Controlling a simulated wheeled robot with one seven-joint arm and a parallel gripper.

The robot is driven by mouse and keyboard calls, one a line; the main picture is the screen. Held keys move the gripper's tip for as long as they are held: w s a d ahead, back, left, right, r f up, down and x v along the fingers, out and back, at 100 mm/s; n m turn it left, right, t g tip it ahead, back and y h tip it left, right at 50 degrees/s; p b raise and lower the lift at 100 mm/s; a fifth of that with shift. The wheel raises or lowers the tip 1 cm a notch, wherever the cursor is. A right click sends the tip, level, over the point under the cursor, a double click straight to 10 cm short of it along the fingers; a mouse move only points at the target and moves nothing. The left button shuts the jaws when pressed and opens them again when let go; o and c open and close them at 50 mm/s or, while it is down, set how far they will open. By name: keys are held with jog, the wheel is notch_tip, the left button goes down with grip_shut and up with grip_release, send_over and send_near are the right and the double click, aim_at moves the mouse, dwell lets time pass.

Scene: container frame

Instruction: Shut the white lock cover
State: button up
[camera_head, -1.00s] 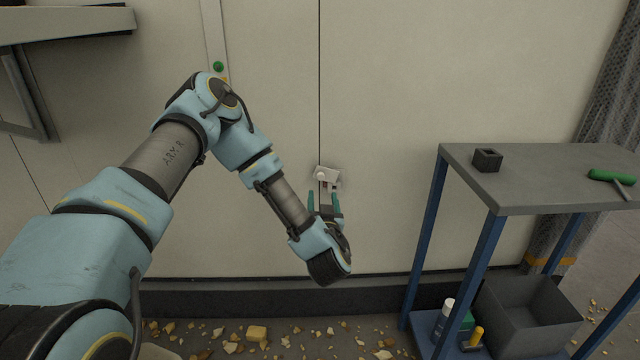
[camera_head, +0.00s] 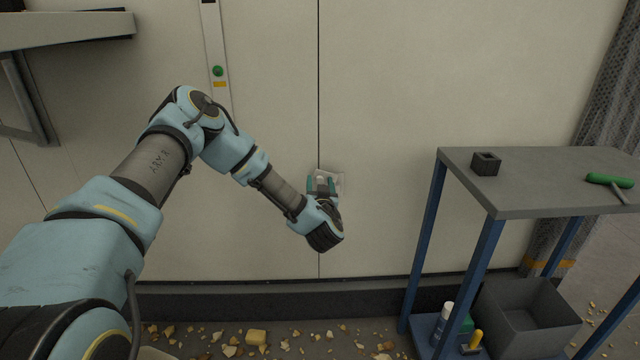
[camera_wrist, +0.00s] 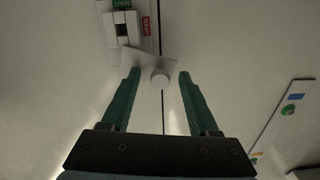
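The white lock cover (camera_head: 340,180) is a small pale plate with a round knob, on the wall by the vertical seam. In the wrist view the cover (camera_wrist: 136,58) is a tilted plate with the knob (camera_wrist: 160,77) at its lower right. Above it is a white lock housing (camera_wrist: 122,28) with a dark recess, a green label and a red label. My gripper (camera_head: 322,182) is in front of the cover and partly hides it. In the wrist view my gripper (camera_wrist: 159,76) is open, with the knob between its two teal fingertips. Contact cannot be told.
A blue-legged table (camera_head: 540,180) stands at right with a small dark block (camera_head: 486,162) and a green-handled tool (camera_head: 610,181). A grey bin (camera_head: 528,315) and bottles sit on its lower shelf. A wall shelf (camera_head: 65,25) is at upper left. Rubble lies on the floor.

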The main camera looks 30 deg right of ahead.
grip_shut()
jog(key=shift+f+n, duration=0.1)
jog(key=shift+n, duration=0.2)
dwell(0.4)
jog(key=s+d+f+n+b, duration=0.1)
jog(key=n+b, duration=0.4)
jog(key=n, duration=0.5)
jog(key=d+f+n+b, duration=0.3)
jog(key=f+n+b, duration=0.2)
jog(key=n, duration=0.6)
jog(key=shift+s, duration=0.4)
jog(key=shift+r, duration=0.1)
grip_release()
